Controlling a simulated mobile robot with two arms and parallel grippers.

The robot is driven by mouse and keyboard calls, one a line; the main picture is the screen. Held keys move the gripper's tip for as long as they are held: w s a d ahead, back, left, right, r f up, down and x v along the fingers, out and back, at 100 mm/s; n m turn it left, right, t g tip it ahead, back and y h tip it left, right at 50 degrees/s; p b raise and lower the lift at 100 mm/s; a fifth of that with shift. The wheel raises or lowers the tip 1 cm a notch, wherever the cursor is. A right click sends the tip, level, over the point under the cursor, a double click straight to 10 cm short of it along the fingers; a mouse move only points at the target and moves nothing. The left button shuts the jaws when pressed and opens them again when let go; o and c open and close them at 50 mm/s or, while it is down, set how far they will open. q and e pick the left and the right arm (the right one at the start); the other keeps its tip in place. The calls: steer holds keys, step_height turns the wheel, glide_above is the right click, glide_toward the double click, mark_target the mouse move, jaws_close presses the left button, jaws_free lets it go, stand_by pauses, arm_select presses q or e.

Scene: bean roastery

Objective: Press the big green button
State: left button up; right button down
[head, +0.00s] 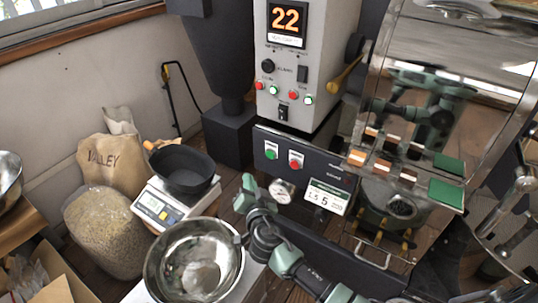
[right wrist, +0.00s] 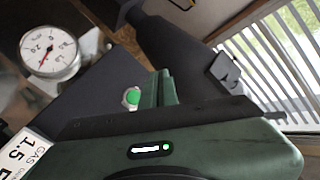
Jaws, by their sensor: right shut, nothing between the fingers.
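The big green button (head: 271,151) sits on the dark front panel (head: 318,172), left of a red button (head: 295,160). In the right wrist view the green button (right wrist: 131,97) shows with a pale ring, close beside my fingers in the picture. My right gripper (head: 247,190) is shut and empty, below and left of the green button in the head view. Its fingers also show in the right wrist view (right wrist: 165,88). I cannot tell the exact gap in depth, and no contact shows. My left gripper is not in view.
A pressure gauge (head: 282,191) and a gas sign (head: 326,197) are on the panel near my right arm. A steel bowl (head: 163,281) and a black pan (head: 183,165) on a scale (head: 158,208) stand left. The control box (head: 284,65) rises behind.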

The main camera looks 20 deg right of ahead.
mark_target(270, 154)
steer(key=shift+w+d, duration=0.1)
steer(key=w+d, duration=0.5)
steer(key=d, duration=0.1)
steer(key=shift+w+d, duration=0.15)
steer(key=shift+d, duration=0.25)
stand_by(2.0)
steer(key=shift+w+d+b, duration=0.25)
steer(key=shift+d+b, duration=0.05)
steer(key=shift+d, duration=0.05)
